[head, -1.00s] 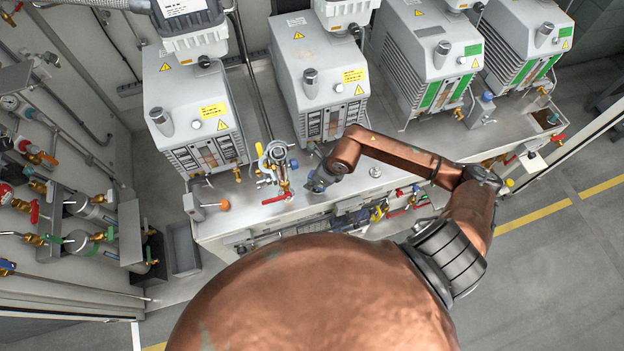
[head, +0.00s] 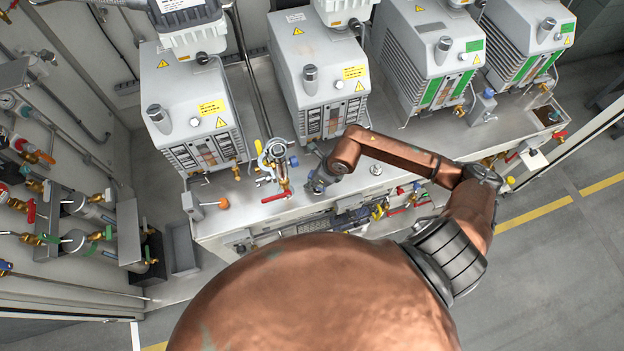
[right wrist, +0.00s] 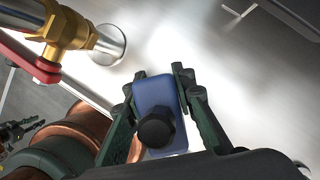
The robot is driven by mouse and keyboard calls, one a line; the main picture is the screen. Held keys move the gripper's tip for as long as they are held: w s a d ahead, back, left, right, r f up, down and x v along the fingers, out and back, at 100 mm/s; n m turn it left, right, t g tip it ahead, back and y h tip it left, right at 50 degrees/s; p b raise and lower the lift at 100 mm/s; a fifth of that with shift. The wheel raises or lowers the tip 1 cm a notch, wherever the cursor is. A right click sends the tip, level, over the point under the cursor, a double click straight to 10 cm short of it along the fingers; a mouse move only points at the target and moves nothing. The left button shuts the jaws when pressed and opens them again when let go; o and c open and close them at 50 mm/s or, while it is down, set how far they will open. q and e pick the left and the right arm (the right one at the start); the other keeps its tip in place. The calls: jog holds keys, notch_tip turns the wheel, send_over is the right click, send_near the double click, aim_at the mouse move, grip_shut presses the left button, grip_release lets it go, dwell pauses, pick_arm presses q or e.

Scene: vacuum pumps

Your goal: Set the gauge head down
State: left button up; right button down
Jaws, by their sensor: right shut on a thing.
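The gauge head appears to be the blue block with a black knob (right wrist: 168,92), seen in the right wrist view. My right gripper (right wrist: 159,84) is shut on it, with one dark green finger on each side. In the head view, my right gripper (head: 317,182) is low over the steel bench top (head: 235,198), just right of the valve with the round gauge (head: 277,152). The gauge head is not clearly visible there. I cannot tell whether it touches the bench. My left gripper is not in view.
A brass fitting (right wrist: 68,28) and red lever (right wrist: 30,58) are close on the left in the wrist view. Grey vacuum pumps (head: 318,85) line the back of the bench. An orange knob (head: 222,202) is near the left front.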

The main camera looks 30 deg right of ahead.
jog(key=c, duration=1.5)
grip_release()
jog(key=shift+c, duration=0.2)
jog(key=v, duration=1.2)
jog(key=shift+c, duration=0.3)
jog(key=shift+w, duration=0.1)
grip_shut()
jog(key=shift+r, duration=0.1)
